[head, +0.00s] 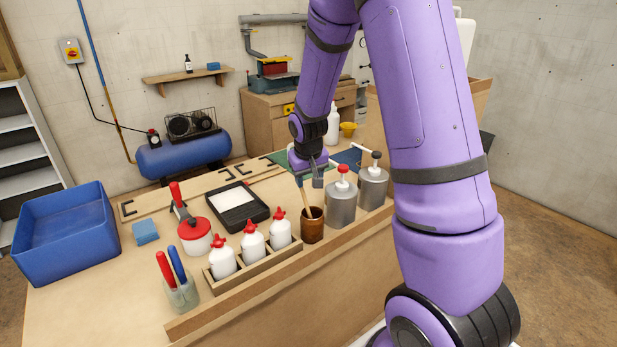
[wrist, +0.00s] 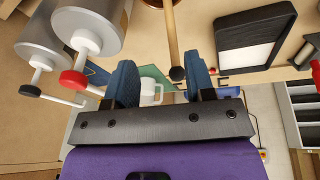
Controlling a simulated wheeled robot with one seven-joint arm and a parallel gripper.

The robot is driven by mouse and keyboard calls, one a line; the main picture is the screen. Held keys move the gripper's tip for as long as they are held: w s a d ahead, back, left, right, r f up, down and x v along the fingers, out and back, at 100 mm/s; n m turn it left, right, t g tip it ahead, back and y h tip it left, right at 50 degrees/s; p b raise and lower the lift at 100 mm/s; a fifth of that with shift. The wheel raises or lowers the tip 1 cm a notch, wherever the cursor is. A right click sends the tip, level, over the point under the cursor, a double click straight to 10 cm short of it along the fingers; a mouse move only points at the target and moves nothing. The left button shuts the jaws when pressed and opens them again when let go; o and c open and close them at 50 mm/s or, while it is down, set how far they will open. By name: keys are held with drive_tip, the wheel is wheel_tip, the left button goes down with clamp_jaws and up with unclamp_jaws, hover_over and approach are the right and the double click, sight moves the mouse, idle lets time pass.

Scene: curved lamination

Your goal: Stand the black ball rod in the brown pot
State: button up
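The black ball rod is a pale wooden stick (head: 306,201) with a black ball (wrist: 177,73) at its upper end. In the head view its lower part goes into the mouth of the brown pot (head: 312,230), and it leans a little left. The pot stands upright near the bench's front edge; only its rim (wrist: 160,3) shows at the top of the wrist view. My gripper (head: 317,178) is above and behind the pot. Its fingers (wrist: 161,82) are apart, with the ball in line with the gap, nearer the right finger. Contact cannot be told.
Two grey pump bottles (head: 341,205) (head: 372,188) stand close right of the pot. White red-capped bottles (head: 252,244) sit in a wooden rack to the left. A black tray (head: 236,207) lies behind. A blue bin (head: 66,237) stands far left.

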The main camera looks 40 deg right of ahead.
drive_tip(key=v, duration=1.1)
drive_tip(key=shift+w+f, duration=0.1)
idle(0.8)
drive_tip(key=s+a+r+t, duration=0.1)
drive_tip(key=s+a+r, duration=0.2)
drive_tip(key=s, duration=0.5)
drive_tip(key=s+a+r+n+y, duration=0.1)
drive_tip(key=s+a+r, duration=0.3)
drive_tip(key=s, duration=0.5)
drive_tip(key=s+a+r+n+t, duration=0.1)
drive_tip(key=s+a+r, duration=0.3)
drive_tip(key=s+r, duration=0.3)
drive_tip(key=shift+s+a+r+t+y, duration=0.2)
drive_tip(key=shift+s+t+y, duration=0.15)
drive_tip(key=shift+s, duration=0.65)
